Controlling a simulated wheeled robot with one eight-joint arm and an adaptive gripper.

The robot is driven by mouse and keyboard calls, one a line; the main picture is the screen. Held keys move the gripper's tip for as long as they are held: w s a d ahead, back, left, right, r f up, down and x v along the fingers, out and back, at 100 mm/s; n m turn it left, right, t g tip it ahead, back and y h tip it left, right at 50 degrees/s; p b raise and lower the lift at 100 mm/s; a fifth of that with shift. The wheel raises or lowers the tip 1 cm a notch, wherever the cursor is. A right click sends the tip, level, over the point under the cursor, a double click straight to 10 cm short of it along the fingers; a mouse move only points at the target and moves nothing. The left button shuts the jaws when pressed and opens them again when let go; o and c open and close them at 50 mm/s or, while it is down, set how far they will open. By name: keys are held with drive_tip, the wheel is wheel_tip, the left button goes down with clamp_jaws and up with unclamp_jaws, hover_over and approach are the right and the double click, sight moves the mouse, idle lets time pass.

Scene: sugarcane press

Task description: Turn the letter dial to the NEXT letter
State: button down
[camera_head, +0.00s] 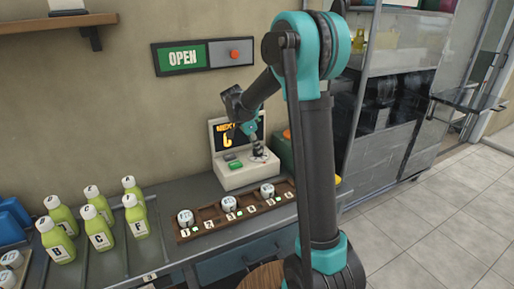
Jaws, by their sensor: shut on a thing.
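The letter machine (237,178) is a pale box on the counter against the wall. Its dark screen (228,140) shows orange "NEXT" text above a yellow letter, partly covered by my arm and hard to read. A green button (234,165) is on its sloped front. My gripper (258,152) points down at the right part of this front and is shut on the letter dial (262,159). The dial is mostly hidden under the fingers, so its setting cannot be read.
A wooden tray (190,236) with numbered slots holds a few white lettered blocks before the machine. Several green lettered bottles (102,232) stand at left. An OPEN sign (185,58) hangs above. A glass-fronted cabinet (390,110) stands at right; the tiled floor is clear.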

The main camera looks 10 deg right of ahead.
idle(0.4)
drive_tip(key=c, duration=1.6)
unclamp_jaws()
drive_tip(key=v, duration=1.2)
drive_tip(key=s+d+f+n+t+y, duration=0.1)
drive_tip(key=s+d+f+n, duration=0.2)
drive_tip(key=s+f, duration=0.3)
drive_tip(key=s+d+f+n+t+y, duration=0.1)
drive_tip(key=s+f+n, duration=0.5)
drive_tip(key=s, duration=0.7)
drive_tip(key=s+d+f+n+y, duration=0.2)
drive_tip(key=s+d+f+n, duration=0.3)
drive_tip(key=s, duration=0.5)
wheel_tip(320, 180, down, 2)
drive_tip(key=shift+s+d+f+t, duration=0.1)
drive_tip(key=shift+s+t, duration=0.05)
drive_tip(key=shift+t, duration=0.25)
